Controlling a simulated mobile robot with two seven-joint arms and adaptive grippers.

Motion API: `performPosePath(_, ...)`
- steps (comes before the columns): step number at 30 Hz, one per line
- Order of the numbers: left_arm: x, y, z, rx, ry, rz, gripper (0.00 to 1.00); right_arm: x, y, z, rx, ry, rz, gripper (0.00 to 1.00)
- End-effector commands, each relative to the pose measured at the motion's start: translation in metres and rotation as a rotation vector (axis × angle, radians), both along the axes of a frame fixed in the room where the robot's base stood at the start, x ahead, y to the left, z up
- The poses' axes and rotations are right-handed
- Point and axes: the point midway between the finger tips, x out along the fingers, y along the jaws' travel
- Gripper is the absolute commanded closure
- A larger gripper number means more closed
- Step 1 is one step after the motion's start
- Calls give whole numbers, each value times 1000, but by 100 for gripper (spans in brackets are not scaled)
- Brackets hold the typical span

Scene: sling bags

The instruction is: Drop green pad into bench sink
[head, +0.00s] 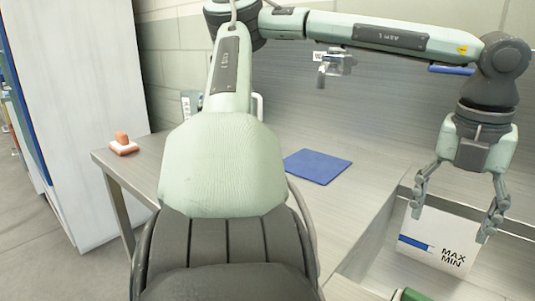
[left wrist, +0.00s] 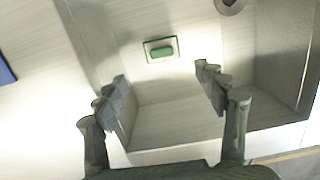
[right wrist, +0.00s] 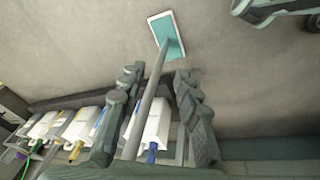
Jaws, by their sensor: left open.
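The green pad (left wrist: 161,52), on a pale backing, lies flat on the floor of the bench sink (left wrist: 150,122) in the left wrist view. A green edge of the pad (head: 410,294) shows at the bottom of the head view. My left gripper (head: 457,200) hangs over the sink with its fingers spread and nothing between them. In the left wrist view the pad shows beyond the gap between the fingertips (left wrist: 160,82), apart from both. My right gripper (right wrist: 158,72) has its fingers apart; a grey pole passes behind the gap.
A blue mat (head: 317,166) lies on the bench left of the sink. A white MAX/MIN panel (head: 435,245) stands at the sink. The right wrist view shows a teal-headed mop (right wrist: 168,35) and several white holders.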

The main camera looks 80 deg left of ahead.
Motion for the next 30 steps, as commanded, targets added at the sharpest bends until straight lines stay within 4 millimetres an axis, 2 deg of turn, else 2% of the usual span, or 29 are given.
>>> performPosePath(1,0,0,13,3,-4,1,29,0,0,0,0,0,0,67)
performPosePath(6,-4,-3,48,3,-4,0,29,0,0,0,0,0,0,67)
performPosePath(12,-7,-5,73,2,-1,0,29,0,0,0,0,0,0,67)
performPosePath(17,-8,-6,78,0,0,-1,29,0,0,0,0,0,0,67)
performPosePath(30,-8,-6,78,-1,1,-1,29,0,0,0,1,0,0,67)
